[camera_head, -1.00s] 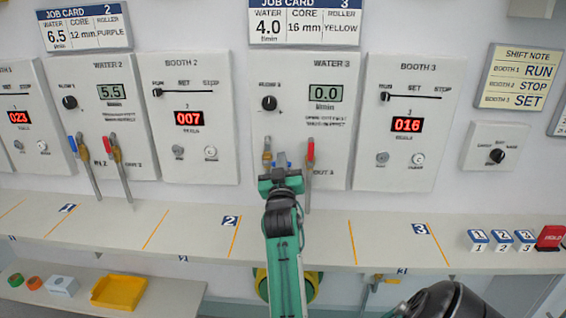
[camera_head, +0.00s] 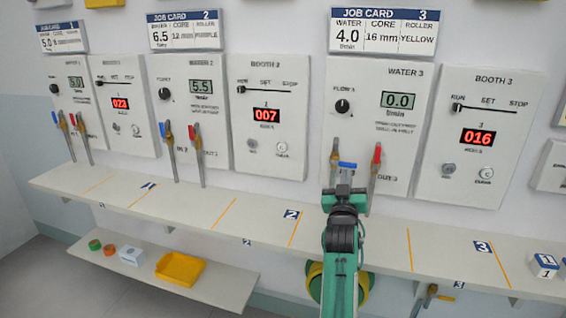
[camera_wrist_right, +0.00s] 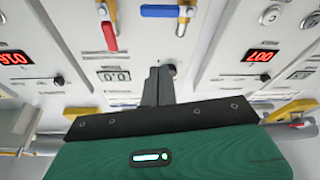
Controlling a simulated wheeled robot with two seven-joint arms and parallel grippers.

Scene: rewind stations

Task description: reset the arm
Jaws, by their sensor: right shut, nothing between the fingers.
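My right gripper (camera_head: 345,192) is shut and empty, on the green arm below the WATER 3 panel (camera_head: 405,72). It is in front of the inlet valve with a blue handle (camera_head: 347,165), which lies crosswise and partly shows above the gripper. I cannot tell whether they touch. The red-handled outlet valve (camera_head: 377,154) stands beside it, its handle upright. In the right wrist view the closed fingers (camera_wrist_right: 158,84) point up at the panel, below the blue handle (camera_wrist_right: 168,11), apart from it in the picture. WATER 3 reads 0.0. My left gripper is out of view.
The BOOTH 3 panel (camera_head: 474,168) stands to the right, reading 016. A shelf (camera_head: 388,240) with orange lines runs below the panels. A yellow tray (camera_head: 180,268) is on the low left shelf.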

